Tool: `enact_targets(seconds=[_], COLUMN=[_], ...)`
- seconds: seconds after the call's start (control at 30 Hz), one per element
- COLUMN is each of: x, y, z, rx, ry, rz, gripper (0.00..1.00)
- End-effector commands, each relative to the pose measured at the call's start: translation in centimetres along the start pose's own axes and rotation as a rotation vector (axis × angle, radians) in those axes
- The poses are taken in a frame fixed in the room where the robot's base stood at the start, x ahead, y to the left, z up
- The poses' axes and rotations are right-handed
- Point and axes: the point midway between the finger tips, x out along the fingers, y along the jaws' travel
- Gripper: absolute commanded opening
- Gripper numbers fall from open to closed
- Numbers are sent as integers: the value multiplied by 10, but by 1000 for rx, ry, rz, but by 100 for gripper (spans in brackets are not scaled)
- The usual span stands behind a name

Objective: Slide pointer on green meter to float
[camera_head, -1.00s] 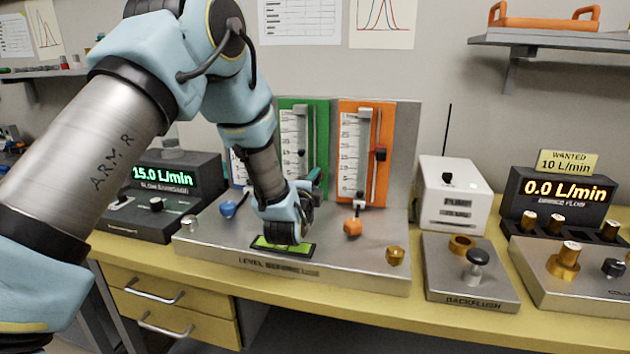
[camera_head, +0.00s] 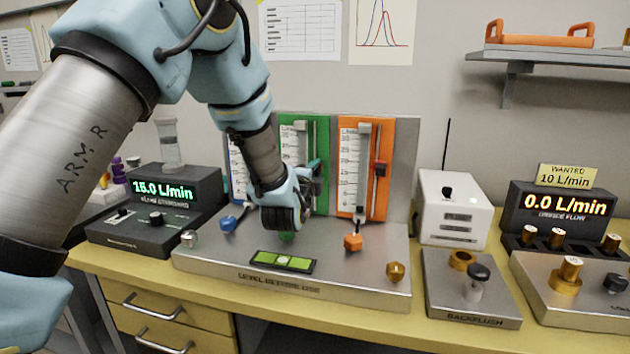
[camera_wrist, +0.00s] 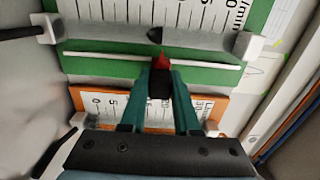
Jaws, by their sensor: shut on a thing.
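The green meter (camera_head: 290,131) stands on the back panel, between a blue and an orange meter. Its clear tube shows in the wrist view, with a dark float (camera_wrist: 154,36) inside. The pointer is a black block with a red tip (camera_wrist: 162,61) on a thin white rail (camera_wrist: 110,57). My gripper (camera_wrist: 160,82) has its teal fingers shut on the black block. The red tip lies nearly level with the float, slightly toward the right in the wrist view. In the head view my gripper (camera_head: 315,175) is at the green meter and hides the pointer.
Blue and orange knobs (camera_head: 353,242) and a bubble level (camera_head: 283,263) are on the metal base below. A white box (camera_head: 455,205) stands further right.

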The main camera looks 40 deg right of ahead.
Motion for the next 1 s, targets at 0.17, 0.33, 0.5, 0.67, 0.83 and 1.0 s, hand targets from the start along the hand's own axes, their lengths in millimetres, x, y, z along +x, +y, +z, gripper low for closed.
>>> enact_targets(seconds=[0.17, 0.33, 0.5, 0.67, 0.83, 1.0], x=[0, 0, 0, 0, -12, -43], y=[2, 2, 2, 1, 2, 4], z=[0, 0, 0, 0, 0, 0], rx=[0, 0, 0, 0, 0, 0], ry=[1, 0, 0, 0, 0, 0], rz=[3, 2, 2, 2, 1, 1], gripper=[0, 48, 60, 60, 60, 60])
